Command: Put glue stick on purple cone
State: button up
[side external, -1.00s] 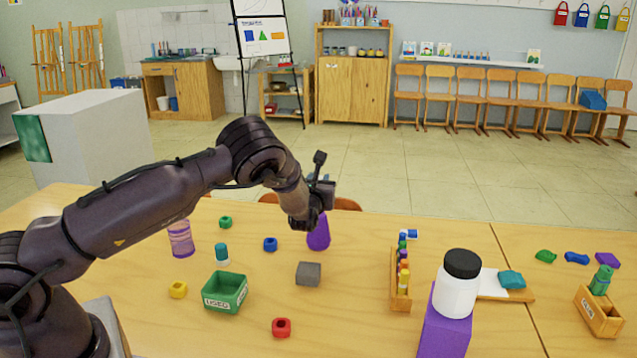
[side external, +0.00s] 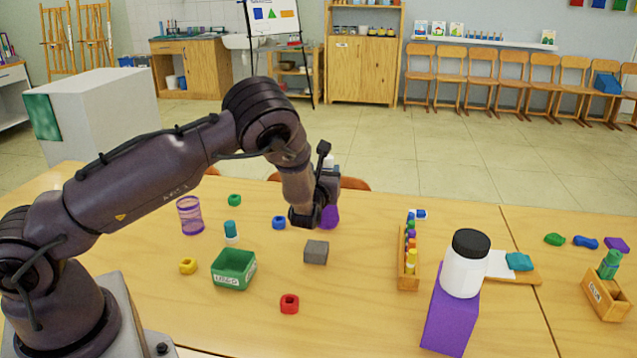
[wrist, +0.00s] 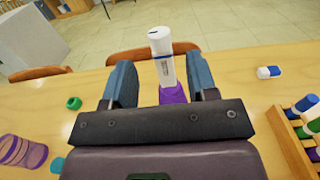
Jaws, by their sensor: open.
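The purple cone (side external: 330,217) stands on the table, partly hidden behind my gripper in the side view. It also shows in the wrist view (wrist: 173,94). A white glue stick (wrist: 164,62) with dark print appears upright on top of the cone in the wrist view. Its white top (side external: 329,160) shows above my gripper in the side view. My gripper (wrist: 160,82) is open, with one blue finger to each side of the stick in the picture and visible gaps between. The contact between stick and cone is partly unclear.
A grey cube (side external: 316,252), blue piece (side external: 279,223), teal-capped stick (side external: 231,232) and green box (side external: 234,270) lie nearer the camera. A wooden rack of bottles (side external: 409,262) and a white jar (side external: 465,264) on a purple block (side external: 450,318) stand to the right.

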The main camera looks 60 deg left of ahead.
jog(key=v, duration=0.5)
jog(key=s+a+r+n+g, duration=0.2)
jog(key=s+r+n+g, duration=0.95)
jog(key=s+n, duration=0.4)
jog(key=s+d+r+n+t+h, duration=0.2)
jog(key=s+d+r+n+h, duration=0.2)
jog(key=d, duration=0.4)
jog(key=s+d+r+n+t+h, duration=0.2)
jog(key=s+d+r+n+h, duration=0.1)
jog(key=s+d+n+h, duration=0.4)
jog(key=shift+s+d+r+h, duration=0.35)
jog(key=shift+s+d+h, duration=0.35)
jog(key=shift+s+h, duration=0.3)
